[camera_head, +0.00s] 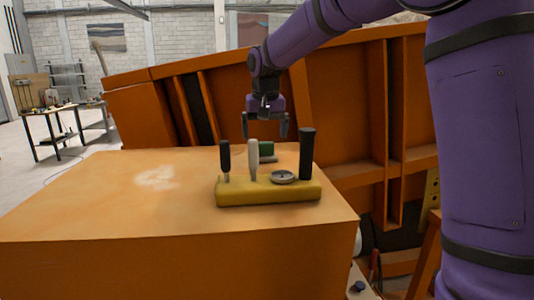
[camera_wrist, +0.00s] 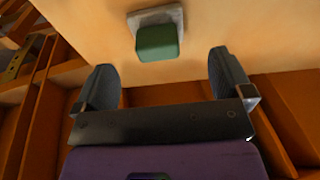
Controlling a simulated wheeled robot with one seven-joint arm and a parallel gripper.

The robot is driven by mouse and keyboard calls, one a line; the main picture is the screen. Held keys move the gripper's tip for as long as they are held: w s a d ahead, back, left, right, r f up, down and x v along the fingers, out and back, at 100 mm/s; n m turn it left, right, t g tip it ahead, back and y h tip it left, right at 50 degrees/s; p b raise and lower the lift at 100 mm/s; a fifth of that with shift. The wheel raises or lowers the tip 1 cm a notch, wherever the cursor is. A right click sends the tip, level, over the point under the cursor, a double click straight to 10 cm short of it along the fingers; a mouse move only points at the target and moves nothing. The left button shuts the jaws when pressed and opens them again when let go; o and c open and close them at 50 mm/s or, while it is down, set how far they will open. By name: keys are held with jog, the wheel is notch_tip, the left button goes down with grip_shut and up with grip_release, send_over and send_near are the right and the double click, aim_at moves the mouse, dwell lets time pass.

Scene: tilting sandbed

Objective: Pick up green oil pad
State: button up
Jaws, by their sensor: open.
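The green oil pad (camera_head: 266,148) is a small green block on a grey base, standing on the orange box top behind the yellow holder. In the wrist view the green pad (camera_wrist: 157,42) is at the top centre, beyond the fingertips and roughly in line with the gap between them. My gripper (camera_head: 265,133) points down above the pad's area, its two fingers spread. In the wrist view my gripper (camera_wrist: 162,78) is open and empty, apart from the pad.
A yellow holder (camera_head: 268,194) with upright dark and pale handles and a round grey disc stands close in front of the pad. The orange box top (camera_head: 90,200) is clear on the left. A large orange ribbed wall (camera_head: 350,110) stands close behind.

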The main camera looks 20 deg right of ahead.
aim_at(265, 142)
jog(key=shift+w+d+f, duration=0.1)
jog(key=shift+w+f, duration=0.1)
jog(key=shift+f, duration=1.35)
jog(key=shift+w+d+f, duration=0.1)
jog(key=shift+w+f, duration=0.1)
jog(key=shift+f, duration=1.3)
jog(key=c, duration=1)
notch_tip(265, 142, up, 10)
jog(key=shift+r, duration=0.1)
